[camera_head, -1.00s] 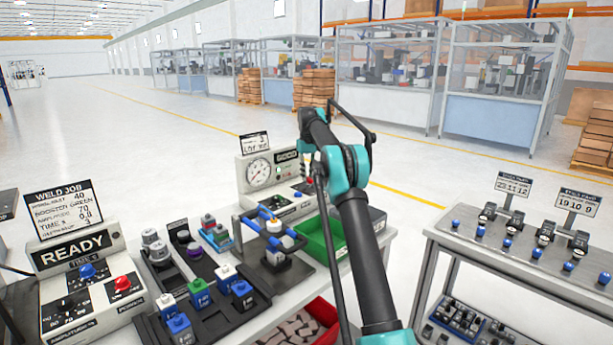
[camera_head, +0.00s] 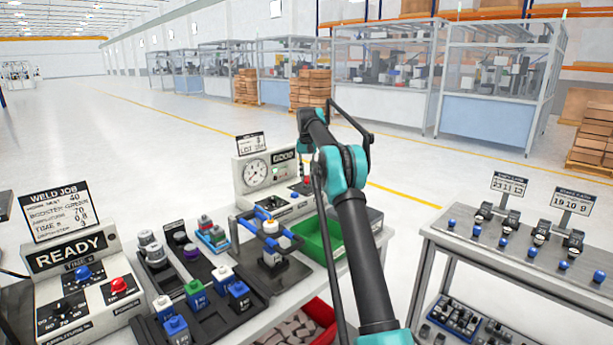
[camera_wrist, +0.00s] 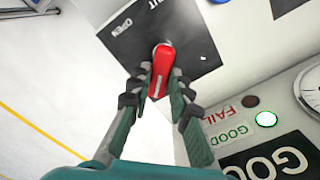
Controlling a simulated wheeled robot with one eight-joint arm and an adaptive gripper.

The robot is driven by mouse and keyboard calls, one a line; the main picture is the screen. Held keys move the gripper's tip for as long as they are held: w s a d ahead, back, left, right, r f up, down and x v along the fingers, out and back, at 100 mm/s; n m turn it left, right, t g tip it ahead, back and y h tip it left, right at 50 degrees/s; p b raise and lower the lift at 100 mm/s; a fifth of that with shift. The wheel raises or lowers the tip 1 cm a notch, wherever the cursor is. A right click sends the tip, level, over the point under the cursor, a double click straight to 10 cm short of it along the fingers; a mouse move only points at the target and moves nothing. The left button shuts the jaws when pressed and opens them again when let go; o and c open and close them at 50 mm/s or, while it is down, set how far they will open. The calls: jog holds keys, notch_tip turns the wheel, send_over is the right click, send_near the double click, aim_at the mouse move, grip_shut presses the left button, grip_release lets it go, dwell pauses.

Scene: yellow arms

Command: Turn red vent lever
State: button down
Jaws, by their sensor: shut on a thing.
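The red vent lever (camera_wrist: 161,68) shows in the wrist view on a black plate (camera_wrist: 190,25) marked OPEN and SHUT. Its rounded end lies toward the plate's middle, and its body points down in the picture, slightly left. My gripper (camera_wrist: 159,80) is shut on the lever, one finger on each side. In the head view, my arm hides much of the gripper, and a small red spot (camera_head: 307,180) shows by the tester.
The tester with a round gauge (camera_head: 256,174) and a GOOD sign stands behind the fixture (camera_head: 272,265). In the wrist view, the GOOD lamp (camera_wrist: 266,119) is lit beside a dark FAIL lamp (camera_wrist: 250,101). A green bin (camera_head: 318,240) sits beneath my arm.

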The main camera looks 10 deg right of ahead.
jog(key=c, duration=1.4)
grip_release()
jog(key=shift+n, duration=0.3)
